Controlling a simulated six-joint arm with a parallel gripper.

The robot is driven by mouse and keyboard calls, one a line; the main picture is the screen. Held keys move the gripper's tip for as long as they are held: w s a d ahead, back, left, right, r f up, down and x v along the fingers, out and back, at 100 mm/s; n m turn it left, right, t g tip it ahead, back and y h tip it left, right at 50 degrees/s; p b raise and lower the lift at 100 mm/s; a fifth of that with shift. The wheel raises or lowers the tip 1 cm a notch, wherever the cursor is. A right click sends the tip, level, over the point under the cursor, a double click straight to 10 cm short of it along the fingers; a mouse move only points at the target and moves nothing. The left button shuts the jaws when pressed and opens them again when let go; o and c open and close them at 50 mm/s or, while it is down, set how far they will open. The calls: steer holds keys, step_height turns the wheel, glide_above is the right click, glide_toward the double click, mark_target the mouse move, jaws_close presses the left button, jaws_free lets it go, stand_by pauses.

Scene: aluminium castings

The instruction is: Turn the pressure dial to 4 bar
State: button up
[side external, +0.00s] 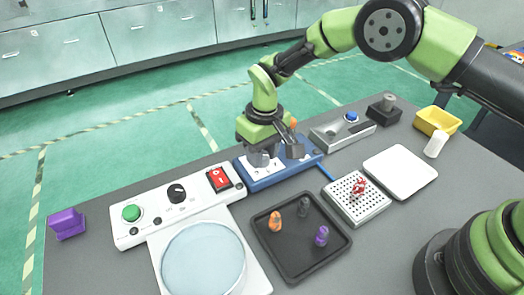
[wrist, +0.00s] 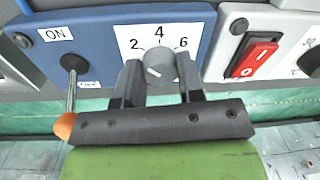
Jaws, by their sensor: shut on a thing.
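The pressure dial is a grey round knob (wrist: 160,67) on a white plate marked 2, 4 and 6, on a blue panel (wrist: 95,35). The 4 is straight above the knob in the wrist view. A short pale mark shows on the knob's lower left face; I cannot tell surely which number it points to. My gripper (wrist: 160,78) has one finger on each side of the knob and is shut on it. In the side view my gripper (side external: 272,152) is over the blue panel (side external: 262,183) and hides most of the dial.
An orange-tipped lever (wrist: 70,90) sits left of the dial, between ON and OFF labels. A white box with a red rocker switch (wrist: 254,57) is to the right. In the side view a black tray (side external: 300,265) with several small pegs lies in front.

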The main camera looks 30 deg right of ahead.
mark_target(265, 155)
steer(key=m, duration=0.4)
steer(key=shift+m, duration=0.4)
steer(key=m, duration=0.4)
steer(key=shift+m+t, duration=0.3)
steer(key=o, duration=0.9)
steer(key=r, duration=1)
steer(key=shift+s+d, duration=0.2)
steer(key=shift+d, duration=0.05)
